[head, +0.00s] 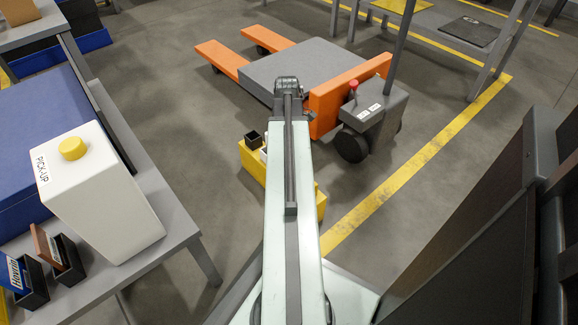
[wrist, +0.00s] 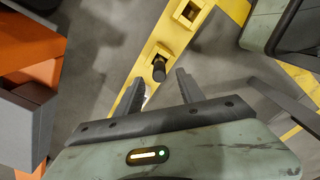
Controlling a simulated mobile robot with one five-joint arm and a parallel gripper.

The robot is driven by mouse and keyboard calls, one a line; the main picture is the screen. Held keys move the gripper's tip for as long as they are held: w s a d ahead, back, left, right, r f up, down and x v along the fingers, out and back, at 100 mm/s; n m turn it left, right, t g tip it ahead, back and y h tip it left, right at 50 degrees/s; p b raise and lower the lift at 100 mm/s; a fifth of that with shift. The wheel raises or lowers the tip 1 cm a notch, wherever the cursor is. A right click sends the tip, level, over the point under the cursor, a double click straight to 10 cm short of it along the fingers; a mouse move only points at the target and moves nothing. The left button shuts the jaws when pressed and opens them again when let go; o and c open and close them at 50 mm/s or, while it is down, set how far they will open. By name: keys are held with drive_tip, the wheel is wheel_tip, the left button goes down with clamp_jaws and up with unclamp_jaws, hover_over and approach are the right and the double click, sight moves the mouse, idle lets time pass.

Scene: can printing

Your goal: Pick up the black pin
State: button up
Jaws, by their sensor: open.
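The black pin (wrist: 159,70) shows in the wrist view, standing in a square opening of a long yellow holder (wrist: 208,5). My gripper (wrist: 160,80) is open, its two dark fingers spread apart. The pin's top lies in line with the gap between the fingertips, and nothing is held. I cannot tell how far the fingertips are from the pin in depth. In the head view the yellow holder (head: 249,162) is low on the floor, partly hidden behind my arm. A black block (head: 253,139) shows at its left end; my gripper and the pin are hidden there.
An orange and grey pallet truck (head: 310,65) stands just beyond the holder. A grey table (head: 150,195) at left carries a white box with a yellow button (head: 73,148) and small black holders (head: 68,258). A dark panel (head: 480,230) is close at right. Floor near the yellow line is clear.

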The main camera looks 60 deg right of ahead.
wheel_tip(320, 180, down, 4)
drive_tip(key=b, duration=0.3)
drive_tip(key=shift+s+d+f, duration=0.1)
drive_tip(key=shift+s+f, duration=0.05)
drive_tip(key=shift+f, duration=0.1)
drive_tip(key=shift+r, duration=0.2)
clamp_jaws()
idle(0.7)
